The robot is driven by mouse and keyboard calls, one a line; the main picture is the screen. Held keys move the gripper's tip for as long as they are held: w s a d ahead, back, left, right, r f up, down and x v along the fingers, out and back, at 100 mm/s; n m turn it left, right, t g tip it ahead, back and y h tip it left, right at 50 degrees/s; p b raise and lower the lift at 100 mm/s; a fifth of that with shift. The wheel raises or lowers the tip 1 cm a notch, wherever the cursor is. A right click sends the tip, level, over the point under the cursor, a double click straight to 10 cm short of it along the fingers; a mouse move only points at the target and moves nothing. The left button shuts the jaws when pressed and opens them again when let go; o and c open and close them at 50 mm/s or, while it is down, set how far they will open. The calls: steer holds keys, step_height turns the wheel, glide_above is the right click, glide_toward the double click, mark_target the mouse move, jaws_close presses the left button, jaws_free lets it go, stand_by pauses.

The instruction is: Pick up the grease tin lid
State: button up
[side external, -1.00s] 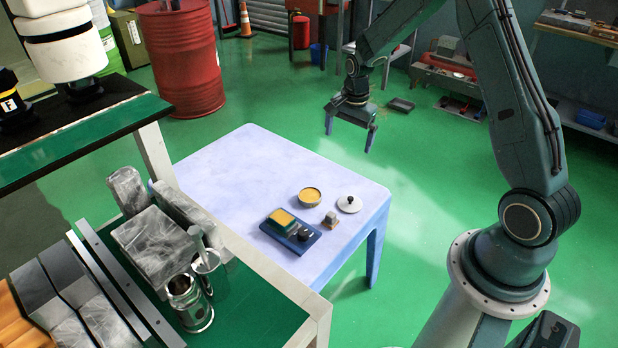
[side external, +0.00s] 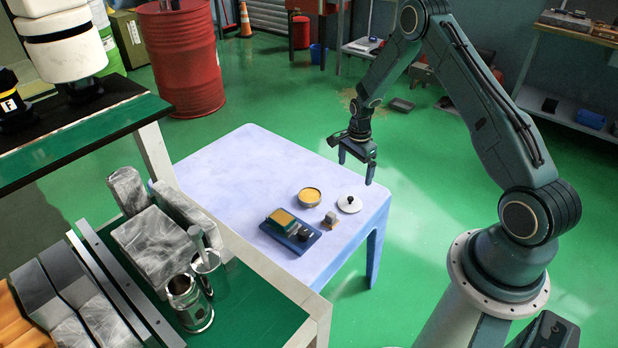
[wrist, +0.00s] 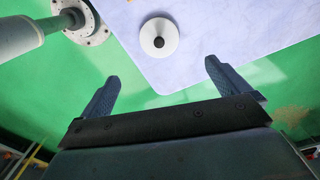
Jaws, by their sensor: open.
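The grease tin lid is a white disc (side external: 349,204) with a small dark knob, lying near the right edge of the pale table (side external: 240,170). In the wrist view the lid (wrist: 159,41) shows beyond the fingertips, between their lines, near the table corner. My gripper (side external: 356,172) is open and empty, above and behind the lid in the side view, clear of it. Its two fingers (wrist: 161,72) show wide apart in the wrist view. The open tin with yellow grease (side external: 309,196) stands just left of the lid.
A blue tray (side external: 290,232) with a green-and-yellow block and a dark item lies left of the lid. A small grey block on a brown base (side external: 330,220) sits close to the lid. The table's back half is clear. A workbench with metal parts (side external: 270,290) stands in front.

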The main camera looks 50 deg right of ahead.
glide_above(352, 197)
steer(key=shift+f, duration=3.9)
steer(key=shift+f, duration=0.1)
steer(key=shift+d+f, duration=0.1)
steer(key=shift+f, duration=2.4)
steer(key=c, duration=1)
